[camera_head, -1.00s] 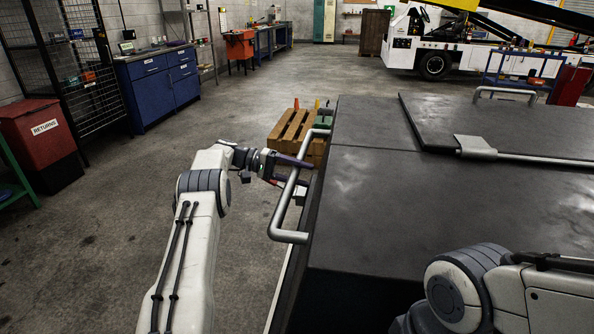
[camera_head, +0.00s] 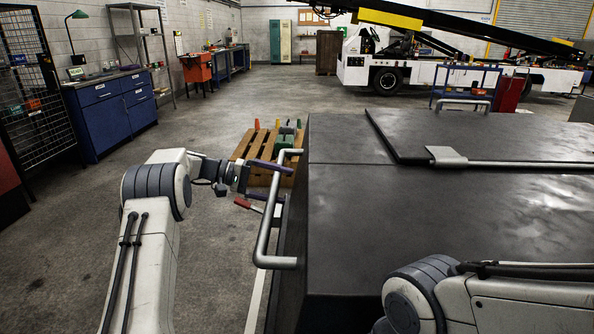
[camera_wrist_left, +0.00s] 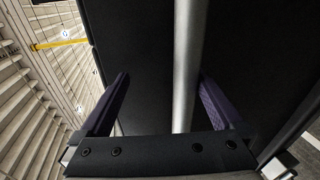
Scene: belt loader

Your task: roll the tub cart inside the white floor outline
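The tub cart (camera_head: 340,230) is a large, dark box with a flat black top, filling the right half of the head view. A bent grey handle bar (camera_head: 262,240) sticks out from its left end; the bar also runs through the left wrist view (camera_wrist_left: 188,70). My left gripper (camera_head: 277,188) is at this handle. Its purple fingers (camera_wrist_left: 165,95) are apart, one on each side of the bar, with gaps showing. A white floor strip (camera_head: 256,300), possibly part of the outline, shows left of the cart. My right arm is at lower right; its gripper is out of view.
A wooden pallet (camera_head: 246,148) with small coloured items stands just beyond the handle. A red-handled item (camera_head: 247,204) shows beside my left gripper. Blue cabinets (camera_head: 115,112) line the left wall. A white belt loader (camera_head: 430,72) stands behind. The floor at left centre is clear.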

